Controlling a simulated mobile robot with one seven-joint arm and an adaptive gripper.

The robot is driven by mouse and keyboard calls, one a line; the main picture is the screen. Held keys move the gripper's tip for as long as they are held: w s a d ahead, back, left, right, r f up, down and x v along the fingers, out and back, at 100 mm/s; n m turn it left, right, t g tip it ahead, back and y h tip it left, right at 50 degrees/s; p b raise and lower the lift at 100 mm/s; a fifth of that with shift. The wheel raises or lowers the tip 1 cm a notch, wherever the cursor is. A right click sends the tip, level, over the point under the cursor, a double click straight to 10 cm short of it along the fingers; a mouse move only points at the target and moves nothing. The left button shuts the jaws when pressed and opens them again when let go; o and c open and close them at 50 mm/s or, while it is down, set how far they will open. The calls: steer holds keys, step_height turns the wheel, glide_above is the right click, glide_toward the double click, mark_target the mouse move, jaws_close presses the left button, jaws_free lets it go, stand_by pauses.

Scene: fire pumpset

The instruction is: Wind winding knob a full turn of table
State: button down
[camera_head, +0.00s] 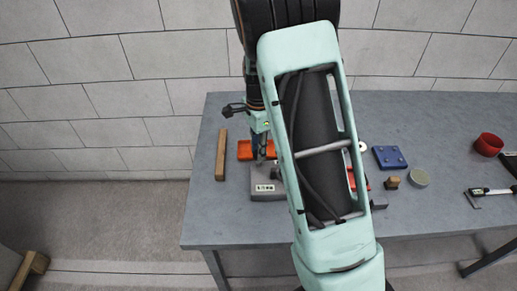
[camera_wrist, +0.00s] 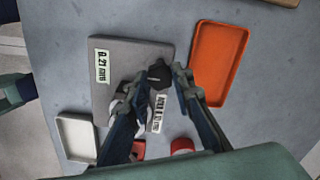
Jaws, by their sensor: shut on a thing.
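The winding knob (camera_wrist: 158,74) is a small dark knob on a grey device (camera_wrist: 125,62) with a white label in the wrist view. My gripper (camera_wrist: 160,80) has its two fingers closed in on the knob, one on each side. A second white label lies between the fingers, partly hidden by them. In the head view the grey device (camera_head: 268,193) stands on the grey table (camera_head: 225,228), with my gripper (camera_head: 261,158) above it. The knob cannot be made out there, and my arm hides part of the device's surroundings.
An orange tray (camera_wrist: 219,62) lies right of the device, and a white tray (camera_wrist: 76,137) is at lower left. A wooden bar (camera_head: 221,155) lies near the table's left edge. A blue block (camera_head: 390,157), red cup (camera_head: 489,145) and caliper (camera_head: 490,191) are to the right.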

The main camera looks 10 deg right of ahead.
steer(key=c, duration=1.7)
jaws_free()
steer(key=shift+r, duration=0.1)
step_height(320, 180, up, 12)
steer(key=shift+f, duration=0.1)
